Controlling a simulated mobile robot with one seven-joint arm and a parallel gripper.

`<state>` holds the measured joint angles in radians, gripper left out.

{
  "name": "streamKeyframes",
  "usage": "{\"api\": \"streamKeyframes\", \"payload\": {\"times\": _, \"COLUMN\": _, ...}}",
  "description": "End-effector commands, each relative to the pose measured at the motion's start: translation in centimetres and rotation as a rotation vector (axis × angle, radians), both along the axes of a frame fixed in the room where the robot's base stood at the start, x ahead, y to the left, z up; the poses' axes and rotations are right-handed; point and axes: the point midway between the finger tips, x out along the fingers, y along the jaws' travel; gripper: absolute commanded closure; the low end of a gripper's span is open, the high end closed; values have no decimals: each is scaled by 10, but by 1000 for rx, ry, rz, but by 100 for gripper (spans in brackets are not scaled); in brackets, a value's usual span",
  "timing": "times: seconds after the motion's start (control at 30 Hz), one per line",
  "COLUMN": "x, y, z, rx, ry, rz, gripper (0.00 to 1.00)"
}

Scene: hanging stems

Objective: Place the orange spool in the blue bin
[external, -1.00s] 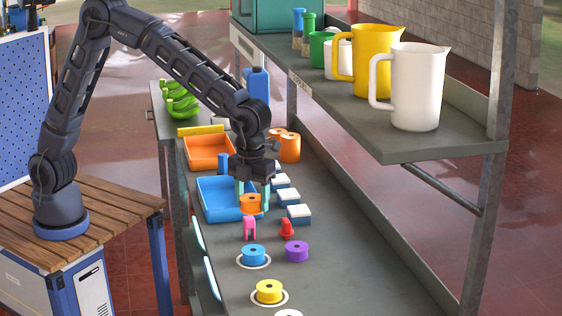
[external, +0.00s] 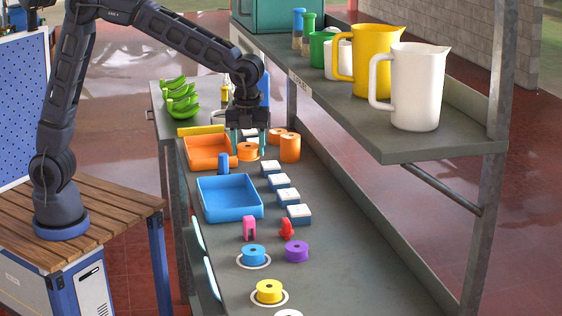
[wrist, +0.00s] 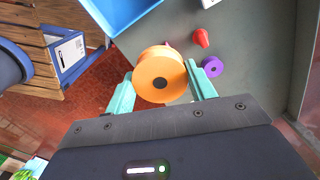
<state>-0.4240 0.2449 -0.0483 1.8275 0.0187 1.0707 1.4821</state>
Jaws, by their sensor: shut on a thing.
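The orange spool (external: 247,151) is between the teal fingers of my gripper (external: 248,143). In the wrist view the spool (wrist: 160,75) sits between both fingertips (wrist: 168,77), its round face with the dark hole showing. My gripper is shut on it and holds it at the right end of the orange tray; its exact height above the bench is hard to tell. The blue bin (external: 236,214) stands nearer the camera, lower and slightly left of the spool, and looks empty. A corner of the bin (wrist: 118,14) shows at the top of the wrist view.
The orange tray (external: 207,153), a blue cylinder (external: 223,164) and an orange cylinder (external: 290,148) are close by. Several white-topped blue blocks (external: 284,198) line the bin's right side. Blue (external: 253,253), purple (external: 296,251) and yellow spools (external: 269,291) are nearer. A shelf (external: 400,140) overhangs at right.

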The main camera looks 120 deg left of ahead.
Motion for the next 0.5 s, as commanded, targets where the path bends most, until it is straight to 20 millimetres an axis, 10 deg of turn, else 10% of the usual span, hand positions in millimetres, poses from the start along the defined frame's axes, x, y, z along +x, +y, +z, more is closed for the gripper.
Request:
{"api": "streamKeyframes", "payload": {"times": 0.2, "x": -73, "y": 62, "z": -6, "rx": 0, "ry": -1, "rz": 258, "gripper": 68}}
{"api": "streamKeyframes", "payload": {"times": 0.5, "x": -141, "y": 103, "z": -14, "rx": -2, "ry": -4, "rz": 489, "gripper": 68}}
